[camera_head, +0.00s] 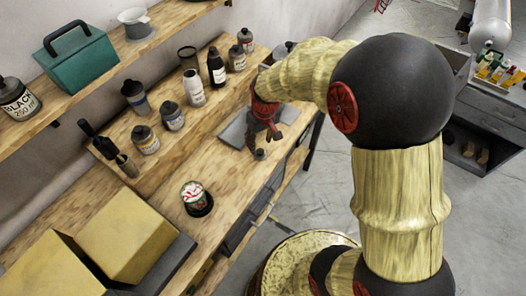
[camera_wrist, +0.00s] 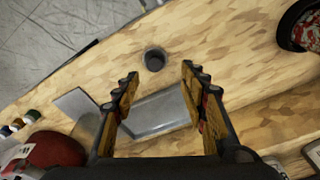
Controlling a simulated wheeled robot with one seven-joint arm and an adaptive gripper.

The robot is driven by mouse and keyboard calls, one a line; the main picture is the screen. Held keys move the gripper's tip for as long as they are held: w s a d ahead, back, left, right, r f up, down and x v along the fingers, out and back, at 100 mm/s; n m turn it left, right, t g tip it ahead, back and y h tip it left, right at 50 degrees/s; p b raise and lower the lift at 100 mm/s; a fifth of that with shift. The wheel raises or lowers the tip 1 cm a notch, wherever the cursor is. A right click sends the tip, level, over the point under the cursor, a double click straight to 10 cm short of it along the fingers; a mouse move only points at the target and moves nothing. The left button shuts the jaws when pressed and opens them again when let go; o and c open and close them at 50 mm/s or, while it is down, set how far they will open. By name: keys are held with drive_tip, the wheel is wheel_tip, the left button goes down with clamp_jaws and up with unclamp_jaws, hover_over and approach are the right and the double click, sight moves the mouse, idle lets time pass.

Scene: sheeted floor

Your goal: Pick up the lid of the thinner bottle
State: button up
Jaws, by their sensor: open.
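A small dark round cap (camera_head: 259,154), which looks like a lid, sits on the wooden workbench (camera_head: 160,180). In the wrist view the cap (camera_wrist: 154,60) lies just beyond my fingertips, roughly centred between them and not touching. My gripper (camera_head: 268,137) points down over the bench near the cap. In the wrist view my gripper (camera_wrist: 160,74) has its fingers spread, with nothing between them. Several bottles stand at the back of the bench, including a dark one (camera_head: 216,68) and a white one (camera_head: 194,90). I cannot read which is the thinner.
A grey metal plate (camera_head: 235,131) lies under and beside my gripper. A patterned can (camera_head: 194,193) in a black holder stands nearer the front. A yellow box (camera_head: 125,232) is at the lower left. A teal toolbox (camera_head: 77,66) is on the shelf above. The bench between can and plate is clear.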

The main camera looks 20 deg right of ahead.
sight(260, 151)
drive_tip(key=shift+w+f, duration=0.35)
drive_tip(key=shift+f, duration=0.55)
drive_tip(key=f, duration=0.2)
drive_tip(key=f+b, duration=0.1)
drive_tip(key=f, duration=0.2)
drive_tip(key=shift+w+d+f, duration=0.3)
drive_tip(key=shift+w+f, duration=0.05)
drive_tip(key=shift+w, duration=0.05)
drive_tip(key=shift+c, duration=1.1)
drive_tip(key=c, duration=0.7)
drive_tip(key=shift+r, duration=0.15)
